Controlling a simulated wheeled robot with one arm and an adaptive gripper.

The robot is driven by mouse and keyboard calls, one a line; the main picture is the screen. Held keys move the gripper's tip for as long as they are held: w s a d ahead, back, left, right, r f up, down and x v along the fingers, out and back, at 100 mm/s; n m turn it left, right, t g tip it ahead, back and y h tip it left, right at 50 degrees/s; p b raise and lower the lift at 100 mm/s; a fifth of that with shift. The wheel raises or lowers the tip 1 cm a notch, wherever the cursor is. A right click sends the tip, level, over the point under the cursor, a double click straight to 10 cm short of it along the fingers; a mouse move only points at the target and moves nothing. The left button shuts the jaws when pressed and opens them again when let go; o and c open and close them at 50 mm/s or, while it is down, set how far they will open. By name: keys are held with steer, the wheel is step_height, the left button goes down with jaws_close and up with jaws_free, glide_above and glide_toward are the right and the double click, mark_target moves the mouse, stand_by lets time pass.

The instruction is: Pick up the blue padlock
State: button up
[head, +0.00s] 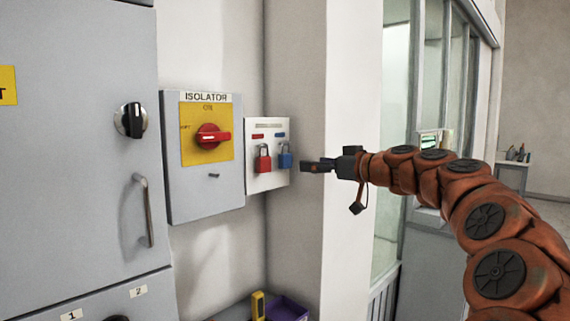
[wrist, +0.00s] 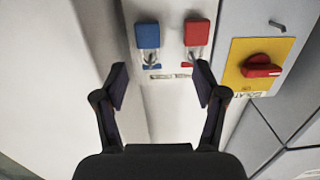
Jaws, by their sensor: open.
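The blue padlock (head: 286,158) hangs on the white lock board (head: 269,183) under a small blue label. A red padlock (head: 263,162) hangs to its left. My gripper (head: 304,166) is just right of the blue padlock in the head view, apart from the board as far as I can tell. In the wrist view the picture is upside down. There my gripper (wrist: 161,85) has its two fingers spread, with nothing between them. The blue padlock (wrist: 148,37) lies beyond the fingers, near the left one, and the red padlock (wrist: 197,33) beyond the right one.
The grey isolator box (head: 205,195) with a red rotary handle (head: 212,136) is left of the board. A grey cabinet (head: 75,150) with a handle stands farther left. A wall corner (head: 297,110) is close on the right. A purple bin (head: 287,309) is below.

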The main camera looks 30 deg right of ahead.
mark_target(288, 157)
steer(key=shift+w+d+r+p+x, duration=0.1)
steer(key=shift+d+r+p+x, duration=0.15)
steer(key=shift+p+x, duration=1.15)
steer(key=shift+w+d+r+p+x, duration=0.15)
steer(key=shift+d+p+x, duration=0.2)
steer(key=shift+x, duration=2.05)
steer(key=shift+d+r+p+x, duration=0.25)
steer(key=shift+p+x, duration=0.55)
steer(key=shift+x, duration=1.1)
steer(key=shift+d, duration=0.1)
steer(key=c, duration=1.3)
